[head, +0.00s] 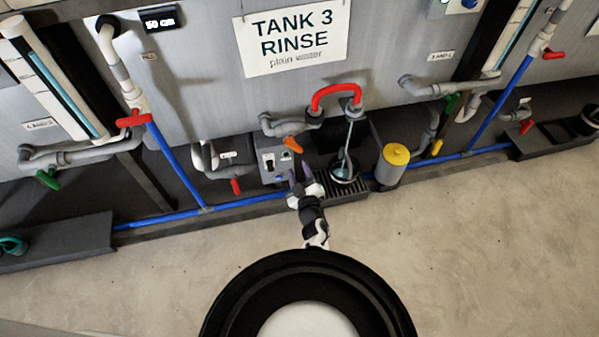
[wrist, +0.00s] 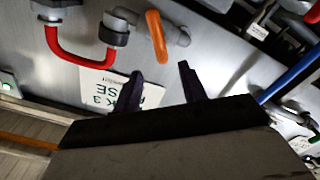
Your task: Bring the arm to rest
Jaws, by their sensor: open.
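My gripper (head: 300,184) is in front of the tank 3 wall, low down, beside a grey control box (head: 271,164). In the wrist view its two dark fingers (wrist: 162,82) stand apart with nothing between them. Beyond the fingertips is an orange valve handle (wrist: 156,36), which also shows in the head view (head: 292,144) just above my gripper. In the wrist view a gap shows between the handle and the fingers. My arm stretches out from the bottom of the head view.
A red hose (head: 336,92) arches beside the orange handle. A yellow-topped canister (head: 393,166) and a drain grate (head: 345,187) with a small vessel (head: 343,172) stand right of my gripper. Blue pipes (head: 250,203) run along the wall foot. The concrete floor (head: 480,240) in front is clear.

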